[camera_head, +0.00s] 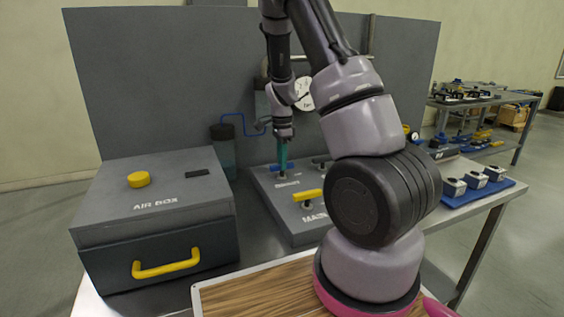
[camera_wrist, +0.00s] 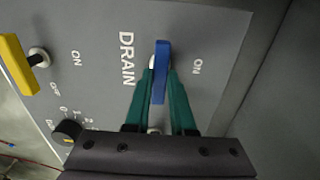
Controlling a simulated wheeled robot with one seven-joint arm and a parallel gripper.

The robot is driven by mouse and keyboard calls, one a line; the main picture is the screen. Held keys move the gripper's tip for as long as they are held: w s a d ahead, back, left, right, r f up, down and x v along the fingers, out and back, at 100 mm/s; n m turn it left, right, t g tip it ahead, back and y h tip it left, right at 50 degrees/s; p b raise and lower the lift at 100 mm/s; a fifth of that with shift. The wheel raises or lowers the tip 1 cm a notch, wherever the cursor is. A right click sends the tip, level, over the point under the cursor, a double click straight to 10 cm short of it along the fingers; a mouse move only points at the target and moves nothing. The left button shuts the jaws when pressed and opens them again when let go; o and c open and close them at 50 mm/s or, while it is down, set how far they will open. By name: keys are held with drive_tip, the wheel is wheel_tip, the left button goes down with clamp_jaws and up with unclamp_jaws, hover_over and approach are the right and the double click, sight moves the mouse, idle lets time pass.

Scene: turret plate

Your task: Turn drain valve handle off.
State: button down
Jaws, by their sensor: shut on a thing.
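The drain valve handle (camera_wrist: 161,62) is a blue bar on a grey sloped panel (camera_wrist: 100,85). In the wrist view it runs nearly upright, alongside the word DRAIN on its left. An ON label is to its right. My gripper (camera_wrist: 161,80) has its teal fingers on both sides of the bar, shut on it. In the head view my gripper (camera_head: 283,163) points down at the blue handle (camera_head: 273,168) on the panel (camera_head: 280,210). The fingers hide part of the handle, and I see no OFF label beside it.
A yellow handle (camera_head: 308,195) by the word MAIN is nearer on the same panel. A black knob (camera_wrist: 68,130) is also on it. The grey AIR BOX (camera_head: 150,200) stands left. A tall grey board (camera_head: 160,80) is behind. Small parts lie on a blue tray (camera_head: 500,190) at right.

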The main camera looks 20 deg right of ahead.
drive_tip(key=c, duration=0.8)
unclamp_jaws()
drive_tip(key=shift+o, duration=0.2)
wheel_tip(320, 180, up, 11)
